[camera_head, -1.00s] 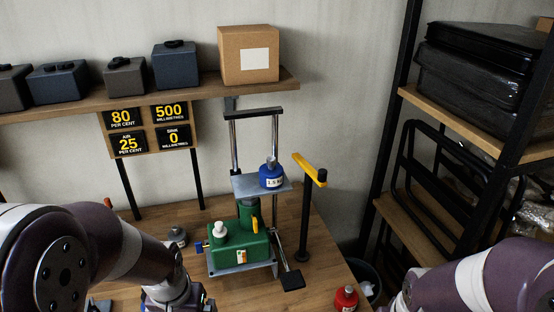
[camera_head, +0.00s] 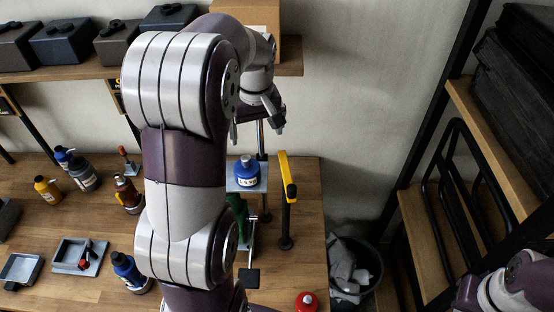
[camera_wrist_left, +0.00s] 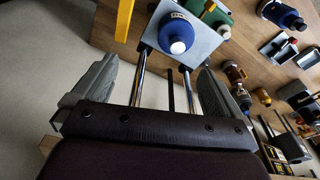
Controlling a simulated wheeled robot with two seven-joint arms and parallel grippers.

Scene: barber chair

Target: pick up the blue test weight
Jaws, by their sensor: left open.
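The blue test weight (camera_head: 246,173), with a white label and a grey knob on top, stands upright on the small metal platform (camera_head: 232,185) of the green lifting device (camera_head: 236,207). My left gripper (camera_head: 258,124) is open and empty, pointing down above the platform, apart from the weight. In the left wrist view the blue test weight (camera_wrist_left: 177,33) lies beyond the open left fingers (camera_wrist_left: 157,85), with the device's two chrome posts crossing between them. My left arm hides much of the device in the head view. My right gripper is out of view.
A yellow-topped black post (camera_head: 284,200) stands right of the platform. A red weight (camera_head: 306,301) is at the front edge. Blue bottles (camera_head: 126,268), trays (camera_head: 80,257) and other items lie left. A shelf (camera_head: 70,76) with grey boxes runs behind. A bin (camera_head: 355,270) stands right.

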